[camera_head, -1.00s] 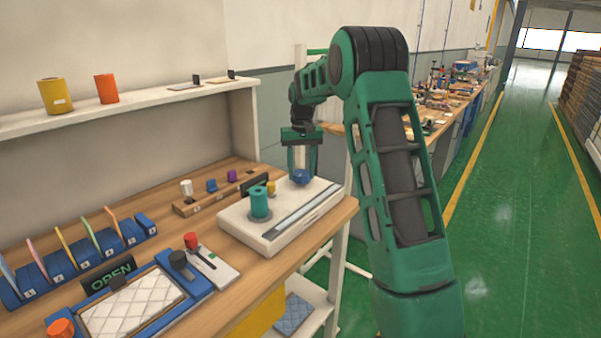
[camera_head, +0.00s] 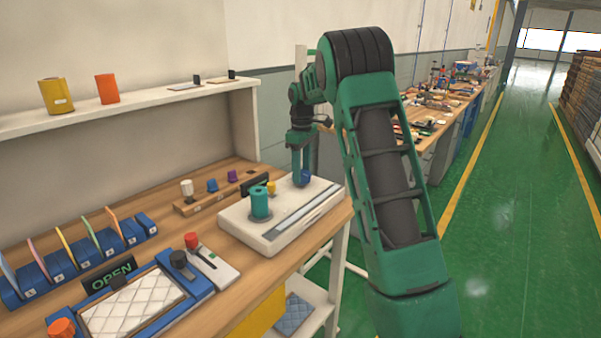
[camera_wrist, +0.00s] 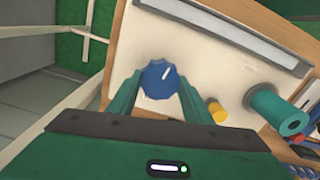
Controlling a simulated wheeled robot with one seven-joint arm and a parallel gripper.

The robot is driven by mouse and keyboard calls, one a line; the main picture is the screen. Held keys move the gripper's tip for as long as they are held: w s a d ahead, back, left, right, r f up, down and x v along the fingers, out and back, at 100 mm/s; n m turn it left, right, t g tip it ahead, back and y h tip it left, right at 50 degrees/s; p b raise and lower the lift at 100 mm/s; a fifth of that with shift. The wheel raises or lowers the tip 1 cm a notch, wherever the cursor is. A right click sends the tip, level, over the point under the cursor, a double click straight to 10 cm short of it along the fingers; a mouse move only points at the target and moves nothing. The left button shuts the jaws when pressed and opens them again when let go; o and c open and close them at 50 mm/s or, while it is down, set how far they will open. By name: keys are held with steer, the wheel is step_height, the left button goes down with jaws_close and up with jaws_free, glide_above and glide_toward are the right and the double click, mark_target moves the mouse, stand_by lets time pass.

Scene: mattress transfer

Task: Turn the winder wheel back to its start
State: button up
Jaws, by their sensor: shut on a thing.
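The blue winder wheel (camera_wrist: 159,80) sits on the white winder base (camera_head: 240,232) at its far right end. A pale mark shows on the wheel in the wrist view, beside another pale mark on the base. My gripper (camera_head: 302,181) points down and is shut on the wheel, with a green finger on either side of it in the wrist view. The fingers partly hide the wheel in the head view. A teal spool (camera_head: 260,204) stands upright on the base, with a small yellow peg (camera_head: 271,187) beside it.
A rack with coloured knobs (camera_head: 212,186) stands behind the winder. A quilted pad in a blue frame (camera_head: 205,287), an OPEN sign (camera_head: 109,273) and a slotted blue holder (camera_head: 62,265) are at the left. A shelf (camera_head: 150,108) runs above the bench.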

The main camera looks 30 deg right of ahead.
mark_target(303, 172)
steer(key=n, duration=0.3)
steer(key=shift+w+d+r, duration=0.1)
steer(key=shift+d, duration=0.05)
steer(key=shift+d+n, duration=0.1)
steer(key=shift+n, duration=0.4)
steer(key=shift+d, duration=0.15)
steer(key=o, duration=1)
steer(key=shift+o, duration=0.2)
step_height(303, 172, up, 11)
steer(key=shift+f, duration=0.2)
